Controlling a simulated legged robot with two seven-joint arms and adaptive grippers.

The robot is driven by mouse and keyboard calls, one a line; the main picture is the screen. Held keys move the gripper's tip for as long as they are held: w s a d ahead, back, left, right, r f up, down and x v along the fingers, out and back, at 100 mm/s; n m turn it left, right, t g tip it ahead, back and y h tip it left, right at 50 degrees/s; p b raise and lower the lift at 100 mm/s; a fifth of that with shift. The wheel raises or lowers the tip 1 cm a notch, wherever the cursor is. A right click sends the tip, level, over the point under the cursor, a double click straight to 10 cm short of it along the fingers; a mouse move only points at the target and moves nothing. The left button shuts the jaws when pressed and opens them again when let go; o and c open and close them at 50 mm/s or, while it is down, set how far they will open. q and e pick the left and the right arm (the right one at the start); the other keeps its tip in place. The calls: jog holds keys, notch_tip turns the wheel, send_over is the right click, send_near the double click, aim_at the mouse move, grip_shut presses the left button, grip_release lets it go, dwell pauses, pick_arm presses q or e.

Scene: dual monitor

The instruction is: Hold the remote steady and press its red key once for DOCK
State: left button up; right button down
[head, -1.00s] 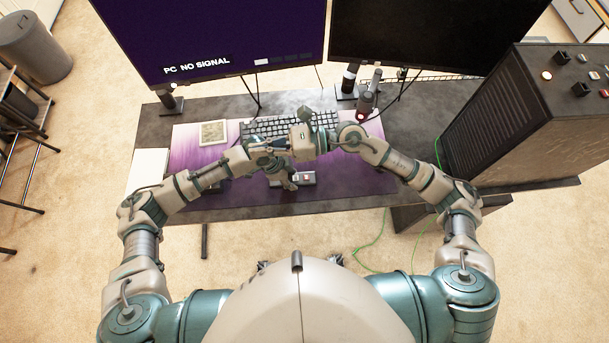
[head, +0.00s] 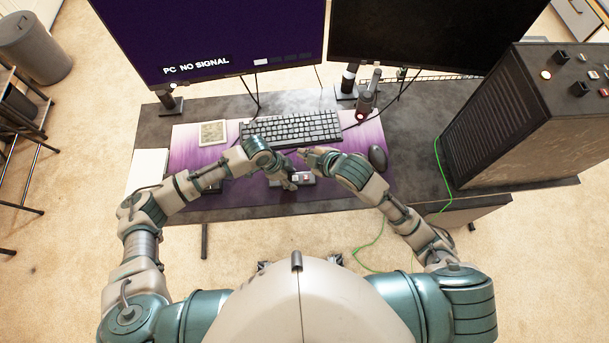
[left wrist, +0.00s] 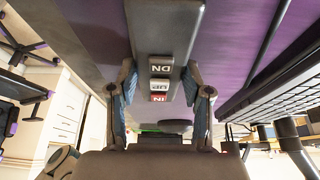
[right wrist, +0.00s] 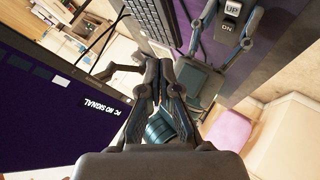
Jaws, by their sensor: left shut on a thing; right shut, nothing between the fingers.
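The remote (head: 309,181) is a grey block above the front of the purple desk mat in the head view. My left gripper (head: 292,180) is shut on it. In the left wrist view the remote (left wrist: 166,30) lies between both fingers (left wrist: 160,82), with keys DN, UP and a red key (left wrist: 159,98) marked IN. My right gripper (head: 303,152) is shut and empty, a little beyond the remote in the head view. In the right wrist view its fingertips (right wrist: 160,64) are together, apart from the remote, whose UP and DN keys (right wrist: 230,16) show; the red key is not visible there.
The left monitor (head: 210,35) reads PC NO SIGNAL; the right monitor (head: 410,30) is dark. A keyboard (head: 291,129) lies behind the grippers and a mouse (head: 377,158) right of them. A large black case (head: 520,125) stands at right. The desk's right middle is fairly clear.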

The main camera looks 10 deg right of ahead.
aim_at(306, 178)
jog(key=shift+s+f+g, duration=0.5)
jog(key=shift+s+f, duration=0.1)
jog(key=shift+s, duration=0.25)
jog(key=shift+f, duration=4.4)
jog(key=shift+f, duration=0.15)
jog(key=shift+f, duration=0.2)
jog(key=shift+f, duration=0.4)
jog(key=shift+r, duration=0.85)
